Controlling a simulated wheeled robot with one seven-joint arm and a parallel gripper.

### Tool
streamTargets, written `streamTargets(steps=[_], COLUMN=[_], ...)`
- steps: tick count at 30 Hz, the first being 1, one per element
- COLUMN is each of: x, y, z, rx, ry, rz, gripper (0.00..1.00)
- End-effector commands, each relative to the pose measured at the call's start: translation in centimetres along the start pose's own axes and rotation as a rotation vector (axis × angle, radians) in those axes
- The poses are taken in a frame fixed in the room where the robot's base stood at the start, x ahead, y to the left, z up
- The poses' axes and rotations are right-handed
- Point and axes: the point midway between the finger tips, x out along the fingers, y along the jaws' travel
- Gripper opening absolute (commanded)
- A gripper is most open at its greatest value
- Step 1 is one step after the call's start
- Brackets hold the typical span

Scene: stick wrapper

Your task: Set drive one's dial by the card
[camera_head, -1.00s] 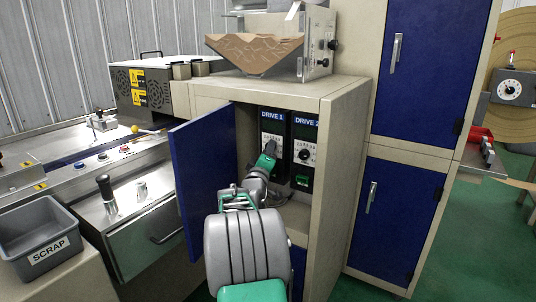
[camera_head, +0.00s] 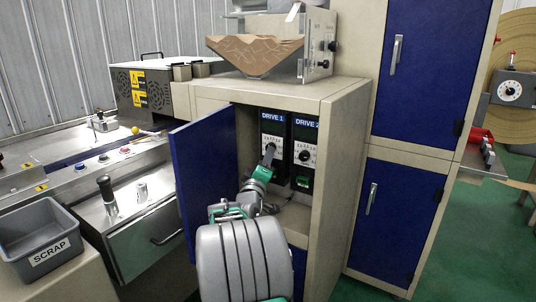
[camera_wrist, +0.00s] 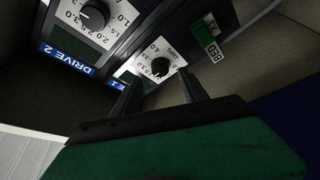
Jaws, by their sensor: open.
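Drive one's panel (camera_head: 272,124) stands inside the open cabinet, with its white dial plate (camera_head: 279,153) partly behind my fingers. In the wrist view, its black dial knob (camera_wrist: 160,67) shows upside down on a white numbered face. My gripper (camera_head: 269,150) is in front of this dial. In the wrist view, my gripper (camera_wrist: 160,92) is open, with one finger to each side below the knob and nothing between them. I cannot tell the depth gap or read the pointer surely. I cannot pick out the card in these views.
Drive two's dial (camera_head: 304,156) is close on the right; it also shows in the wrist view (camera_wrist: 92,17). A green piece (camera_wrist: 205,30) and a small label (camera_wrist: 213,52) sit near drive one's dial. The open blue door (camera_head: 203,185) stands left of my arm. The cabinet wall (camera_head: 338,180) bounds the right.

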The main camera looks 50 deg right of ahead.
Motion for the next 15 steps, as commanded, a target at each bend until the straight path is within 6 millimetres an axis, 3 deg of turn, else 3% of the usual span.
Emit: streamTargets(steps=[3,6,15], x=[-2.1,-2.9,-3.0], y=[0.0,0.0,0.0], z=[0.0,0.0,0.1], rx=[-0.001,0.000,0.000], ry=[0.000,0.000,-0.001], rz=[-0.001,0.000,0.001], gripper=[0.51,0.51,0.51])
